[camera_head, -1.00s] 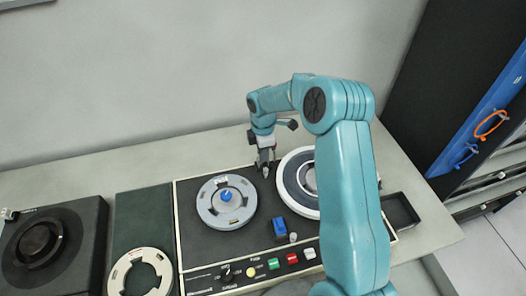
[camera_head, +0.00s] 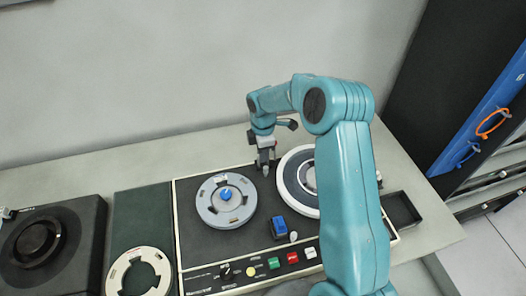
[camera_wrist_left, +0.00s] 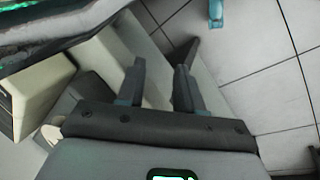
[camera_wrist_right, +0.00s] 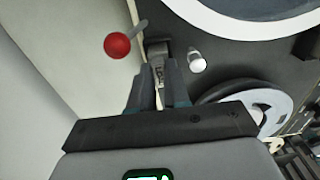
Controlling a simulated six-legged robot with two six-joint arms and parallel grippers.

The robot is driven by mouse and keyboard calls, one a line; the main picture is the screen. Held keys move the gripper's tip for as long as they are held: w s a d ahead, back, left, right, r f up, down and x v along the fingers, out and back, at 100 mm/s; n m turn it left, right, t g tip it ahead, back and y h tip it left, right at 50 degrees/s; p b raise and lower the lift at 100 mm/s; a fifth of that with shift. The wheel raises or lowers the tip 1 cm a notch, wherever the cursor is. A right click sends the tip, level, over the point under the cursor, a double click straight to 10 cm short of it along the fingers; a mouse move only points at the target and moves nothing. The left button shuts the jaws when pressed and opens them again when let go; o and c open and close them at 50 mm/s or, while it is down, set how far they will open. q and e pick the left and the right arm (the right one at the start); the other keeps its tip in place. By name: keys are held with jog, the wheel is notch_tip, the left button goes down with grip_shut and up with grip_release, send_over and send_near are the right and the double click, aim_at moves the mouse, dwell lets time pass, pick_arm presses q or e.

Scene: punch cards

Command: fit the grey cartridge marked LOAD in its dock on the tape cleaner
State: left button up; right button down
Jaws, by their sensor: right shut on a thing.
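My right gripper (camera_head: 265,163) is at the back edge of the tape cleaner (camera_head: 190,256), between the two reels. The cartridge's far end is at a dark dock-like block (camera_wrist_right: 157,48) on the cleaner. I cannot tell how far it sits inside.
A red-knobbed lever (camera_wrist_right: 117,45) and a pale post (camera_wrist_right: 196,60) flank the cartridge closely. A grey reel (camera_head: 226,201) and a white-rimmed reel (camera_head: 290,186) lie on the deck. An open dark tray (camera_head: 401,211) is at the right.

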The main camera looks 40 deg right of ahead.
jog(key=shift+f, duration=0.3)
jog(key=c, duration=1)
grip_release()
jog(key=shift+c, duration=1)
jog(key=shift+r+p, duration=1.6)
jog(key=shift+r, duration=2.5)
